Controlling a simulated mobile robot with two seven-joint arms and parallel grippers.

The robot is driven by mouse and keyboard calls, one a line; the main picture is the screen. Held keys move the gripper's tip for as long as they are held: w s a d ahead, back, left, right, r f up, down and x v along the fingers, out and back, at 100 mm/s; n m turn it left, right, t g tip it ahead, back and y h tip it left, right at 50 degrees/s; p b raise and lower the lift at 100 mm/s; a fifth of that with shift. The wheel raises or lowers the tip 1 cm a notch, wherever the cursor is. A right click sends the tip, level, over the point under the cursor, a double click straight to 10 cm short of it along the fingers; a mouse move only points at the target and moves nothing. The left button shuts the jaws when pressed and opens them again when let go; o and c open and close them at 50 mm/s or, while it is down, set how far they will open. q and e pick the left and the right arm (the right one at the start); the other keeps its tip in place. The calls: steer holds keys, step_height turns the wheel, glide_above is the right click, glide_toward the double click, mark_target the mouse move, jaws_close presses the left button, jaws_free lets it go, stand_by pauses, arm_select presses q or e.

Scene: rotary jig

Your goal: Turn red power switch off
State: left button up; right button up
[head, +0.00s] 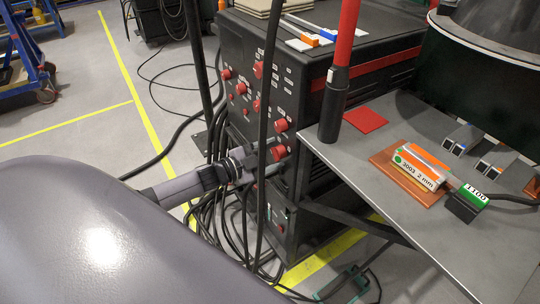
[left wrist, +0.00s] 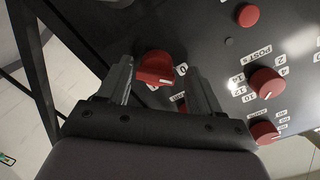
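The red power switch, a round red knob (left wrist: 155,68), sits low on the black panel. In the left wrist view it lies between the two fingers of my left gripper (left wrist: 158,74), with a gap visible on the left side. A white mark shows on its lower right edge, and a white label is to its right. In the head view my left gripper (head: 272,158) reaches the panel from the left, its fingers around the red knob (head: 279,152). The gripper is open; whether a finger touches the knob cannot be told. My right gripper is not in view.
The black cabinet (head: 300,100) carries several other red knobs (left wrist: 266,82). Black cables (head: 262,110) hang in front of it and pile on the floor. A grey table (head: 400,215) at right holds an orange-and-white block (head: 418,165). A red-and-black post (head: 338,90) stands at its corner.

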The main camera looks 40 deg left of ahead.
arm_select(q)
steer(key=shift+f, duration=0.15)
steer(key=shift+s+a, duration=0.15)
steer(key=shift+s, duration=0.3)
steer(key=v, duration=0.6)
steer(key=shift+p, duration=0.35)
steer(key=shift+s+a, duration=0.1)
